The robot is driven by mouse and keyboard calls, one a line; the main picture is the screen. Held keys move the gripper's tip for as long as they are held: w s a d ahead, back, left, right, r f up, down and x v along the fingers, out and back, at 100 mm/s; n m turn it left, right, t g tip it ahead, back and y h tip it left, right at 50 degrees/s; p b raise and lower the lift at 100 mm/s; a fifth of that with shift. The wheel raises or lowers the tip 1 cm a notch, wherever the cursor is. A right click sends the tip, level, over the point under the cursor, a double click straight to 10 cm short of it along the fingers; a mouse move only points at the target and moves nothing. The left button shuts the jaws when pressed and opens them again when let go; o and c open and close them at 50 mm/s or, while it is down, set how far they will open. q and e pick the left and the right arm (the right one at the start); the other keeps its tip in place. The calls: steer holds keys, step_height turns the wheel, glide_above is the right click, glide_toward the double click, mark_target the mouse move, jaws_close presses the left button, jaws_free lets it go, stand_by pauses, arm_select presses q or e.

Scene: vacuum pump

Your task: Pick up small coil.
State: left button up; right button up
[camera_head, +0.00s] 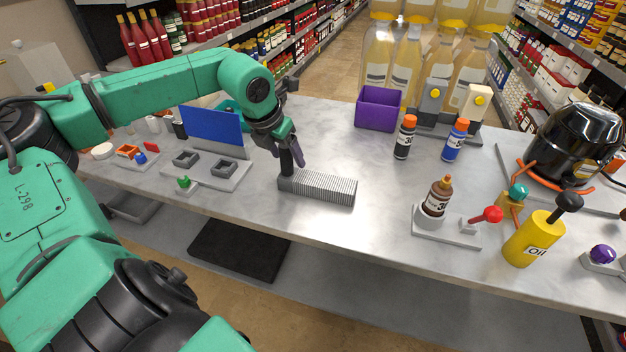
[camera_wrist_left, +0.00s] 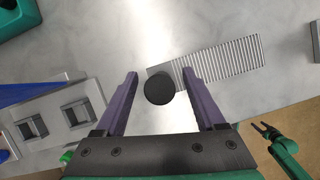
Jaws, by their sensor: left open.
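A grey ribbed block (camera_head: 325,190) lies on the table with an upright black post at its left end; I take it to be the small coil, though no label shows. In the left wrist view the black round top (camera_wrist_left: 159,89) of the post lies between my finger lines, with the ribbed block (camera_wrist_left: 225,62) running up to the right. My left gripper (camera_head: 293,158) is open and points down at the post; it also shows in the left wrist view (camera_wrist_left: 160,80). I see no contact of the fingers with the post. My right gripper (camera_wrist_left: 262,128) appears small at the lower right there.
A grey plate with square sockets (camera_head: 205,168) and a blue panel (camera_head: 212,125) stand left of the block. A purple bin (camera_head: 378,108) and two bottles stand behind it. A bottle stand (camera_head: 445,232) and yellow oil can (camera_head: 533,238) are at right. The table around the block's right end is clear.

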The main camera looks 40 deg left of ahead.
arm_select(q)
jaws_close()
steer(key=shift+r, duration=0.1)
stand_by(1.2)
